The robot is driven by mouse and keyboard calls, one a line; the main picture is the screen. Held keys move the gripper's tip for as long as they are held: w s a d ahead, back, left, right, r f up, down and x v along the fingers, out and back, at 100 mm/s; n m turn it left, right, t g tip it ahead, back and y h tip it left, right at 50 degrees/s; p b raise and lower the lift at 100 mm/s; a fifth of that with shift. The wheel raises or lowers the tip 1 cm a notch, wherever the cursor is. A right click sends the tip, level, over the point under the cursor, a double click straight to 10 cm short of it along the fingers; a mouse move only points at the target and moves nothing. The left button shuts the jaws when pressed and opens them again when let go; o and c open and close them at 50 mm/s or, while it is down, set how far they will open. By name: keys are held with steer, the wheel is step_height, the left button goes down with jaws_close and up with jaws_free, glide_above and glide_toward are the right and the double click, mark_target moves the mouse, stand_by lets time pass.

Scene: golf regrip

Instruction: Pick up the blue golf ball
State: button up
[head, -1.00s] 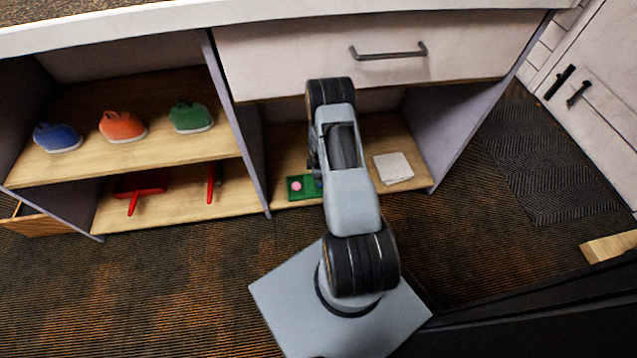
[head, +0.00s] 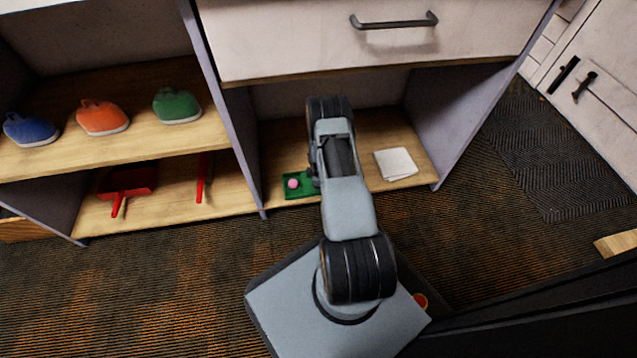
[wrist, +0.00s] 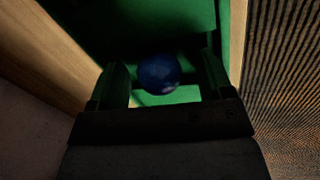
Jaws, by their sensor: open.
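The blue golf ball (wrist: 158,74) shows in the wrist view, dark in shadow, on a green surface. My gripper (wrist: 161,66) is open, with one finger on each side of the ball. I cannot tell whether either finger touches it. In the head view, a green tray (head: 309,192) lies on the lower shelf with a pink ball (head: 293,183) on it. My arm hides the gripper, the blue ball and part of the tray there.
A white folded cloth (head: 396,163) lies right of my arm on the same wooden shelf. A drawer (head: 300,35) hangs above, and an upright panel (head: 228,120) stands left. Blue, orange and green shoes (head: 103,117) and red tools (head: 126,183) sit on the left shelves.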

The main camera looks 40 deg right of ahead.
steer(key=c, duration=1)
steer(key=shift+r, duration=0.15)
